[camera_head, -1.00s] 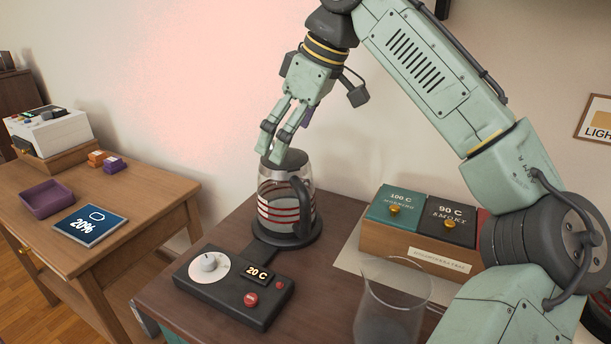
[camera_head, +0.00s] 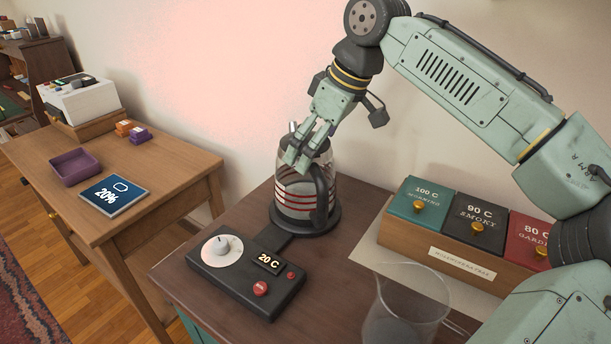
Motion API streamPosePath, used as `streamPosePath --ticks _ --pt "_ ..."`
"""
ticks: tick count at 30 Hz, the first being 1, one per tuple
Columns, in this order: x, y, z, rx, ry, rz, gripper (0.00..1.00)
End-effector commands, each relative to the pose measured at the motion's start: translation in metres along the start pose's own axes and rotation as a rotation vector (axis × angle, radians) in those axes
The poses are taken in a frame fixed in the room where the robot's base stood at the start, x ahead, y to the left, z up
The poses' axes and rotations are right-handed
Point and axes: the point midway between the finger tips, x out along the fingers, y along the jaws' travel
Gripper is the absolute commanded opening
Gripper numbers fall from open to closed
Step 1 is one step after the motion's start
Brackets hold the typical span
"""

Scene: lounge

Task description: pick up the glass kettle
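The glass kettle (camera_head: 297,198), clear with red and white stripes and a dark handle (camera_head: 322,200), stands upright on its round black base (camera_head: 318,226). My gripper (camera_head: 296,160) points down at the kettle's top from above. Its fingers cover the lid and upper rim on the left side in this view. The fingertips look close together, but I cannot tell how far apart they are or whether they touch the kettle.
A black control box (camera_head: 245,280) reading 20 C joins the base in front. A clear glass beaker (camera_head: 405,310) stands front right. A wooden box (camera_head: 400,238) with coloured tins is on the right. A side table (camera_head: 160,195) stands left.

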Motion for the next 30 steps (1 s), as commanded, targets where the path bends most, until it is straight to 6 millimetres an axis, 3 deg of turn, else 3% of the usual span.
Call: streamPosePath --ticks 6,13,30 --pt "0.023 0.001 0.000 0.001 -0.001 0.001 1.00" --pt "0.025 0.000 0.000 0.000 0.000 0.001 1.00" --pt "0.025 0.000 0.000 0.000 0.001 0.001 0.63"
